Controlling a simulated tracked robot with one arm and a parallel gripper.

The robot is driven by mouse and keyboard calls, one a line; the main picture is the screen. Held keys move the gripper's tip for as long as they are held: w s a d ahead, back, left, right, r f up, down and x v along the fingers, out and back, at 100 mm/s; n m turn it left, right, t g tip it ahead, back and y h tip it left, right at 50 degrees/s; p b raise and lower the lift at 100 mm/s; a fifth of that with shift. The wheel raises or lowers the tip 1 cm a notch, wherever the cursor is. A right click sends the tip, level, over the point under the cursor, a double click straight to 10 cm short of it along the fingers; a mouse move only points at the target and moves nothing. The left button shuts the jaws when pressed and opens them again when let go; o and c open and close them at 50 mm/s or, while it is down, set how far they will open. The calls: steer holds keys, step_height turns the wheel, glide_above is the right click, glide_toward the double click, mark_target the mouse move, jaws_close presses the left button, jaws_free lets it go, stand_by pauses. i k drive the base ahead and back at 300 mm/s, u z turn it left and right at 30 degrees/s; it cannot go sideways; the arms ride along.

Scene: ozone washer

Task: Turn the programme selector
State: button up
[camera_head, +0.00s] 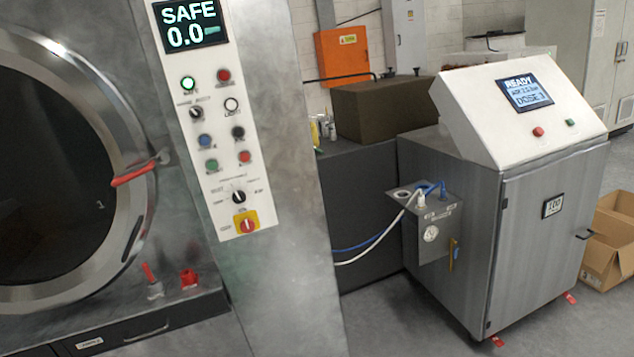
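The programme selector (239,197) is a small black rotary knob with a light pointer, low on the white control panel (252,140). Printed labels surround it, too small to read surely. It sits just above a red knob on a yellow square (246,224). A similar black knob (196,114) is higher on the panel, with several coloured buttons between. The display (188,24) at the panel's top reads SAFE and 0.0. My gripper is not in view, and nothing touches the selector.
The washer's round door (135,110) with a red handle (134,173) is at the left. Red items (188,279) stand on the ledge below. A steel cabinet (540,225) with a READY screen and hoses stands at the right. Grey floor (395,320) is clear between.

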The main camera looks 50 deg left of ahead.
mark_target(239, 197)
steer(key=u, duration=0.05)
steer(key=i, duration=1.1)
steer(key=u, duration=0.8)
steer(key=i, duration=0.3)
steer(key=u, duration=0.2)
